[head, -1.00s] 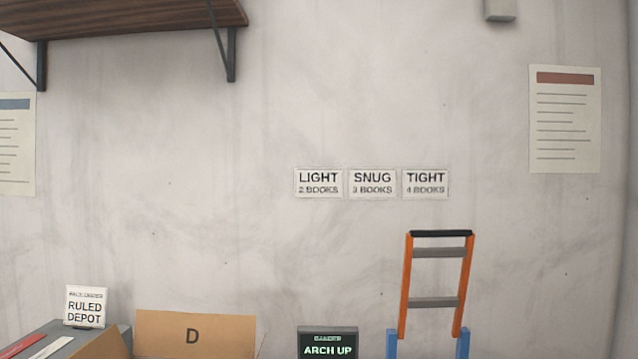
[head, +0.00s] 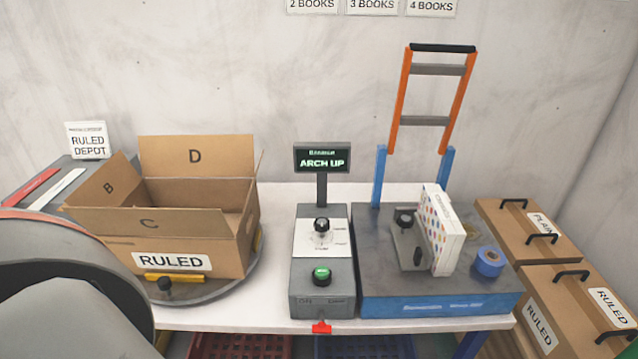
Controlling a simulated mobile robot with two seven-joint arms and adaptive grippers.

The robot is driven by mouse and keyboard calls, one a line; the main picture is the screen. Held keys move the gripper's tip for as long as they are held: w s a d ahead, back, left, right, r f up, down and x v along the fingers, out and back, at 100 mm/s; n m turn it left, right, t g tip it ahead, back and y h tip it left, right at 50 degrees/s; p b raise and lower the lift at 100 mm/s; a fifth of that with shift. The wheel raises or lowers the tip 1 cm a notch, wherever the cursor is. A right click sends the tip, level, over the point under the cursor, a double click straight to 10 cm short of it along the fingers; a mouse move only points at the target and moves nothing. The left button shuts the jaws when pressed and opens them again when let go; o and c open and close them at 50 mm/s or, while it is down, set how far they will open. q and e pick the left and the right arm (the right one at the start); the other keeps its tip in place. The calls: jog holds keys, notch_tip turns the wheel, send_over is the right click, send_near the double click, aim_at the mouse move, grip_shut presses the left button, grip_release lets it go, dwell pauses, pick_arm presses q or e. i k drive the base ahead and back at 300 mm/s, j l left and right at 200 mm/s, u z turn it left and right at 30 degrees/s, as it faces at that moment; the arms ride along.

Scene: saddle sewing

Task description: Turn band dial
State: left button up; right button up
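The band dial is a black knob (head: 321,225) on a white plate with small markings, on top of a grey control box (head: 321,290) in the middle of the table. The setting it points at is too small to read. A green button (head: 321,273) sits below it on the same box. A display (head: 322,158) on a post behind the dial reads "ARCH UP". Neither gripper shows in the head view. A large grey rounded part of my own body covers the lower left.
An open carton (head: 170,225) marked RULED stands on a turntable at left. Right of the control box, a grey-blue machine (head: 375,275) with an orange arch (head: 459,98) carries a dotted box (head: 441,230) and blue tape (head: 488,262). Handled boxes (head: 570,310) stand at right.

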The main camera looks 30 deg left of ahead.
aim_at(322, 225)
jog(key=i+l+u, duration=0.1)
jog(key=u, duration=0.25)
jog(key=i+l+u, duration=0.1)
jog(key=l+u, duration=0.15)
jog(key=u, duration=0.15)
jog(key=l+u, duration=0.2)
jog(key=u, duration=0.15)
jog(key=i, duration=0.05)
